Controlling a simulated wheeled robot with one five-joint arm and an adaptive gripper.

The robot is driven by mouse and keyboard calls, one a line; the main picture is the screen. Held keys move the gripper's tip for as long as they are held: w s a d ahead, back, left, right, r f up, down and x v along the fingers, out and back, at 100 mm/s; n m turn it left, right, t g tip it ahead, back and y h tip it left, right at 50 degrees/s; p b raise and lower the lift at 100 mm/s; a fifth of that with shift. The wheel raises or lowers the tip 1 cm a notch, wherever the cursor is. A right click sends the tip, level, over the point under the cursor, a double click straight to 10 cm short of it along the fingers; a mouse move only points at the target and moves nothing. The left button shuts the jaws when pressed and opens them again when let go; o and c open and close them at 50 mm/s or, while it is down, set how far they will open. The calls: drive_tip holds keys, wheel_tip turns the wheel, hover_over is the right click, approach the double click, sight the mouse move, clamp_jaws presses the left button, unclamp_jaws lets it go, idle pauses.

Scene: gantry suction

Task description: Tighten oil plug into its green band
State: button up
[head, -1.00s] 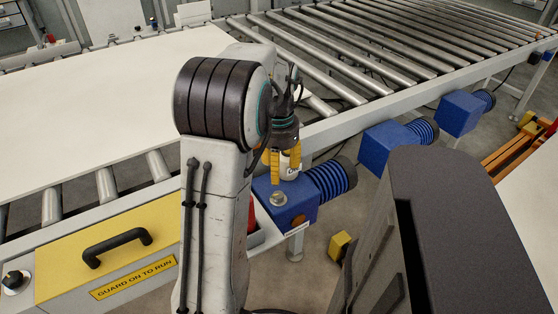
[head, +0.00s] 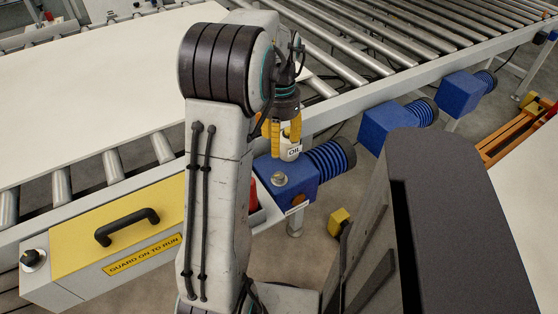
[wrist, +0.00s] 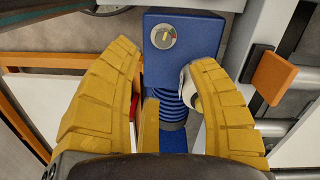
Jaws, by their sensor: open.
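The oil plug is a round metal disc with a light slot-like mark on top (head: 279,180). It sits on the blue gearbox housing (head: 297,190) and shows at the top of the wrist view (wrist: 163,37). A small greenish patch shows on its face, too small to read as a band. My gripper (head: 284,130) is above and behind the plug, apart from it. In the wrist view its yellow fingers (wrist: 164,58) are spread, with nothing gripped and the plug beyond their tips. A white oil bottle (head: 291,152) stands close to the fingers; the right finger partly hides it (wrist: 187,84).
A ribbed blue motor (head: 332,158) adjoins the housing. The roller conveyor frame (head: 335,112) runs behind. A yellow guard panel with a black handle (head: 125,227) is at left. An orange block (wrist: 272,78) lies right of the fingers in the wrist view.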

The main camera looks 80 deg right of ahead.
drive_tip(key=a+y+p, duration=0.2)
drive_tip(key=p, duration=0.1)
drive_tip(key=n+h, duration=0.1)
drive_tip(key=n, duration=0.8)
hover_over(279, 174)
drive_tip(key=a, duration=0.3)
wheel_tip(279, 174, down, 6)
drive_tip(key=shift+w+d+r, duration=0.1)
drive_tip(key=shift+d+f+n+h, duration=0.2)
drive_tip(key=shift+d+n+h, duration=0.1)
drive_tip(key=shift+n, duration=0.6)
drive_tip(key=d+n, duration=0.1)
drive_tip(key=n, duration=0.3)
drive_tip(key=shift+d+n+h, duration=0.3)
drive_tip(key=shift+d+h, duration=0.1)
drive_tip(key=shift+d+f+n, duration=0.1)
drive_tip(key=shift+d+n, duration=0.1)
drive_tip(key=shift+n, duration=0.9)
drive_tip(key=shift+f, duration=3.6)
